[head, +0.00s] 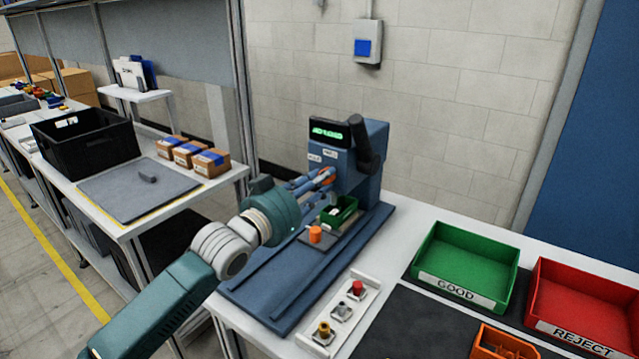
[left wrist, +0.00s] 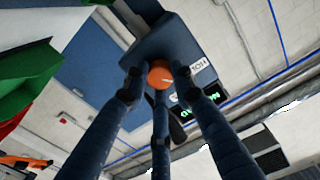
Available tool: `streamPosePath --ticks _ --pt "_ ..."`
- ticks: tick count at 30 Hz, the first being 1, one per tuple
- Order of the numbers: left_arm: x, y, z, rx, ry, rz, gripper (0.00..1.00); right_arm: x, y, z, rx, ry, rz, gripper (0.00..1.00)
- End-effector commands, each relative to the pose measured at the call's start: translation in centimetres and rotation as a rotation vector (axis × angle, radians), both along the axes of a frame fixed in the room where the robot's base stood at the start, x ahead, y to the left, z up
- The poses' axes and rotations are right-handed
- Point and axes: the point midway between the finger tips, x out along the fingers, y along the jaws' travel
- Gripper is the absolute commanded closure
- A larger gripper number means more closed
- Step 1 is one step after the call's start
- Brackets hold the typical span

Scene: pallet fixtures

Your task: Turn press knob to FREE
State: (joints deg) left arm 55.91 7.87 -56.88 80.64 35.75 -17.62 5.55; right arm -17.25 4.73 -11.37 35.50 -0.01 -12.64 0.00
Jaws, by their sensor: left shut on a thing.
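The blue press (head: 362,139) stands at the back of the bench, with a lit green display (head: 329,131) and two small white labels below it. Its orange knob (left wrist: 160,75) faces me in the left wrist view, with a pale pointer line on its face. My left gripper (head: 320,178) reaches the press front from the left, its fingers closed around the knob. In the left wrist view the fingers (left wrist: 158,82) surround the knob on several sides. In the head view the knob is mostly hidden by the fingers. The label wording is too small to read surely. My right gripper is out of view.
A small green tray (head: 354,207) and an orange cylinder (head: 315,235) sit on the press base below my gripper. A button strip (head: 341,312) is in front. Green GOOD (head: 452,284) and red REJECT (head: 560,325) bins are at right.

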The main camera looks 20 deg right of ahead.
Motion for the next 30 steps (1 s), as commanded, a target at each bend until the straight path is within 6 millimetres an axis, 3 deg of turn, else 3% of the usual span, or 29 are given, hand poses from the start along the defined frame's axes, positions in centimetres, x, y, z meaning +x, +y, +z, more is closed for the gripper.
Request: streamPosePath --ticks 15,30 --pt "0.0 0.0 0.4 0.275 -0.360 0.000 1.00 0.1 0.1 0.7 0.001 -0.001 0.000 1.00" --pt "-0.1 -0.1 0.3 0.393 -0.514 -0.001 1.00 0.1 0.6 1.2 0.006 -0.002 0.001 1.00"
